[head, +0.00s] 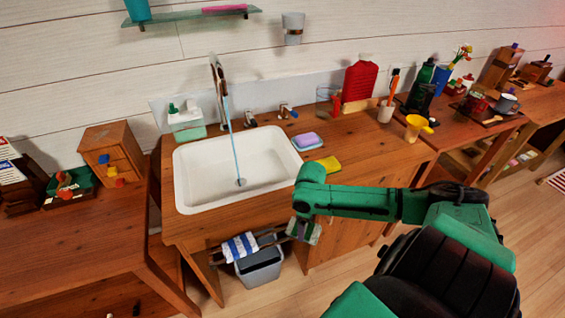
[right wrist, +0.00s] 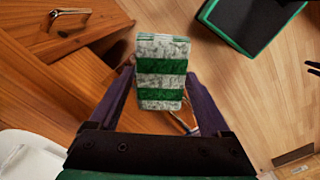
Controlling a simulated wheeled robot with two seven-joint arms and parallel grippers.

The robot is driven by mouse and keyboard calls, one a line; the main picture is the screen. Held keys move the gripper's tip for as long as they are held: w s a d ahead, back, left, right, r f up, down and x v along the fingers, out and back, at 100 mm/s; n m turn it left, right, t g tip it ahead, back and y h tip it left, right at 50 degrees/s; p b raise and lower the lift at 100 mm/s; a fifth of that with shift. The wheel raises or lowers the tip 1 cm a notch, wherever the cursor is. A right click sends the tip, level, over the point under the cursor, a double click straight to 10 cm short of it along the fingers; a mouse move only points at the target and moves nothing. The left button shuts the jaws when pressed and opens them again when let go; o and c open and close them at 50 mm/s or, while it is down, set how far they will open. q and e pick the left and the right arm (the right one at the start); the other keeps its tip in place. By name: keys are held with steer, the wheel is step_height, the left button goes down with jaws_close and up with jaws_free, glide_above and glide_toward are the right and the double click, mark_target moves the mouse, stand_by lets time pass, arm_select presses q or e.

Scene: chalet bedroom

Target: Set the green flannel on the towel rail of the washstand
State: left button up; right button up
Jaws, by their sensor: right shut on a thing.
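The green flannel, folded with green and speckled grey-white stripes, shows best in the right wrist view (right wrist: 161,68). My right gripper (head: 303,229) is shut on it, with a finger on each side of the cloth. In the head view the flannel (head: 312,232) is at the front of the washstand (head: 350,207), below its top edge and beside the right end of the towel rail (head: 267,241). I cannot tell if it touches the rail. A blue-and-white striped cloth (head: 240,247) hangs on the rail's left part. My left gripper is not in view.
A grey bin (head: 260,268) stands under the rail. The white basin (head: 235,170) has water running into it. A yellow sponge (head: 328,164) and a soap dish (head: 307,142) lie right of it. A side table (head: 75,250) is close on the left.

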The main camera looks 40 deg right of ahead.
steer(key=w+a, duration=0.2)
steer(key=w+a+f, duration=0.1)
steer(key=w+a, duration=0.1)
steer(key=shift+w+a+f+p, duration=0.2)
steer(key=shift+a+p, duration=0.1)
steer(key=shift+a, duration=0.1)
steer(key=shift+f, duration=0.1)
steer(key=o, duration=1.1)
steer(key=shift+o, duration=0.2)
step_height(320, 180, up, 12)
